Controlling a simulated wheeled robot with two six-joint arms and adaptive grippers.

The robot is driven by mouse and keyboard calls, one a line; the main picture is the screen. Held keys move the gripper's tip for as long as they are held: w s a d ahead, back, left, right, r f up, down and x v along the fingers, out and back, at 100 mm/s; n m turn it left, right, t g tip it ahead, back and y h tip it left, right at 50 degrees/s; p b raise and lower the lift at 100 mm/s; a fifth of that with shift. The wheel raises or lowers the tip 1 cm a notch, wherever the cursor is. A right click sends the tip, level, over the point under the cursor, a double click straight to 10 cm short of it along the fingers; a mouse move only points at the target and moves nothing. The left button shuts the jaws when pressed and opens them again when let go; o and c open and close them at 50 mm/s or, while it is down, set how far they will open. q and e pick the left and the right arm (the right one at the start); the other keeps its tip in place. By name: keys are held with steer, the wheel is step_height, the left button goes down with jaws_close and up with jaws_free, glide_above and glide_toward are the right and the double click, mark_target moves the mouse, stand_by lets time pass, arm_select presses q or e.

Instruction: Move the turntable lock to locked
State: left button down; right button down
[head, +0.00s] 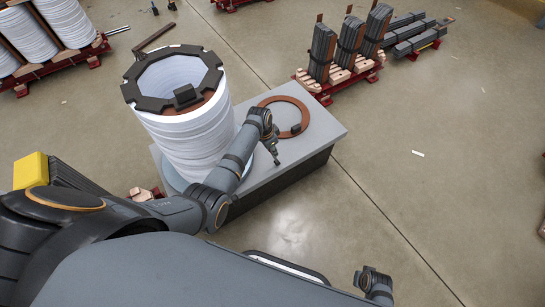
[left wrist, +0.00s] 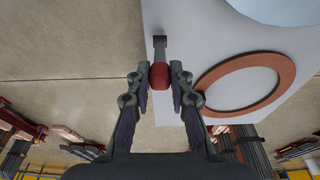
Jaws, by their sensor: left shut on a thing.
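The turntable lock is a grey lever (left wrist: 160,48) with a red knob (left wrist: 161,78) at its end. My left gripper (left wrist: 160,72) is shut on the red knob, one finger on each side. In the head view my left gripper (head: 276,157) is low over the platform's right part, and the lock is too small or hidden to make out. The turntable lies under a tall white stack (head: 185,130) and is mostly hidden. My right gripper is not in view; only a dark part of my right arm shows at the bottom.
A brown ring (head: 304,117) lies flat on the grey platform (head: 318,143) near my left wrist. A dark octagonal frame (head: 138,83) tops the stack. Pallets with upright dark bundles (head: 322,50) stand behind.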

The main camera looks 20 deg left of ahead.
arm_select(q)
steer(key=shift+w+d+b, duration=0.6)
steer(key=shift+w+d, duration=0.15)
steer(key=shift+w, duration=0.2)
steer(key=shift+w+d+r, duration=0.15)
steer(key=shift+w+d, duration=0.2)
steer(key=shift+w, duration=0.15)
steer(key=w+d+b, duration=0.2)
steer(key=b, duration=0.1)
steer(key=shift+w+d+f, duration=0.1)
steer(key=shift+w+f, duration=0.2)
steer(key=shift+w, duration=0.1)
